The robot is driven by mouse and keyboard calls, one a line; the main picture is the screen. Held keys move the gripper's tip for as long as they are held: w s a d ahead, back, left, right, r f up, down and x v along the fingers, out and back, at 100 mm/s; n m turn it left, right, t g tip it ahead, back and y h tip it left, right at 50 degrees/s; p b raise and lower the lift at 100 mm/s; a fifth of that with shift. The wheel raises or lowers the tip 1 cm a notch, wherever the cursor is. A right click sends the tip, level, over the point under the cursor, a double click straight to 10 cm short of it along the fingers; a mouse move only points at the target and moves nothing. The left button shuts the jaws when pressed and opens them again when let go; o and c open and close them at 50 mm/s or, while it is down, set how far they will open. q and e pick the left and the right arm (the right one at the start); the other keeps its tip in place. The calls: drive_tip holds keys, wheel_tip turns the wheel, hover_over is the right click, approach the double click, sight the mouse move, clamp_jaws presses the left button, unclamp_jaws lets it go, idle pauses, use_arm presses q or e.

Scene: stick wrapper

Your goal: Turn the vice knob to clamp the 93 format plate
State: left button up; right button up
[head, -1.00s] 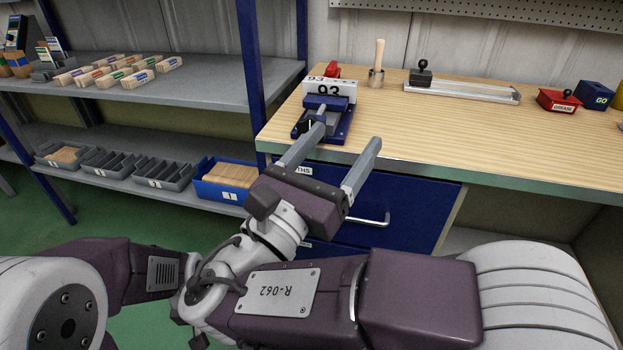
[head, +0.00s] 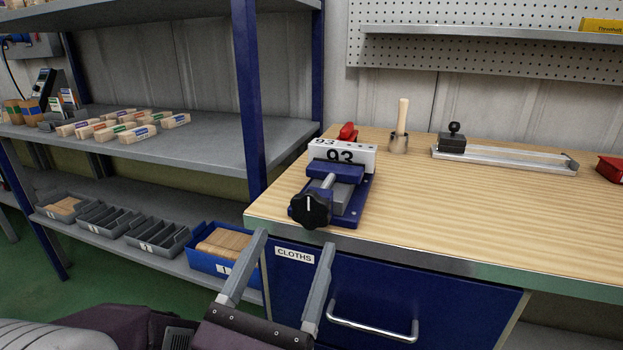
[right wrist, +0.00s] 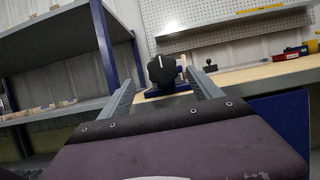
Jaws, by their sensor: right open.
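The blue vice (head: 354,200) is on the left end of the wooden bench, near its front edge. Its black lobed knob (head: 311,209) faces me, with a white mark pointing about upward. The white 93 format plate (head: 342,155) sits upright at the top of the vice jaws. Whether it is gripped tightly I cannot tell. My right gripper (head: 296,244) is open and empty, below and in front of the knob, apart from it. In the right wrist view the knob (right wrist: 162,69) appears between and beyond the two fingers. My left gripper is not in view.
A blue drawer (head: 400,290) with a handle is below. A shelf post (head: 245,90) and blue bin (head: 205,262) stand left.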

sight(308, 212)
drive_tip(key=shift+w+d+r+p, duration=0.5)
drive_tip(key=shift+w+p, duration=0.2)
drive_tip(key=shift+p, duration=0.25)
drive_tip(key=x, duration=0.1)
drive_tip(key=b+x, duration=0.1)
drive_tip(key=x, duration=0.1)
drive_tip(key=b+x, duration=0.1)
drive_tip(key=x, duration=0.1)
drive_tip(key=shift+f, duration=0.3)
drive_tip(key=shift+w+d+r, duration=0.1)
drive_tip(key=shift+w+r, duration=0.3)
drive_tip(key=shift+w, duration=0.1)
drive_tip(key=c, duration=1.4)
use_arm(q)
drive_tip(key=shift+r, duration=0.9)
use_arm(e)
drive_tip(key=shift+o, duration=0.2)
drive_tip(key=shift+m, duration=0.4)
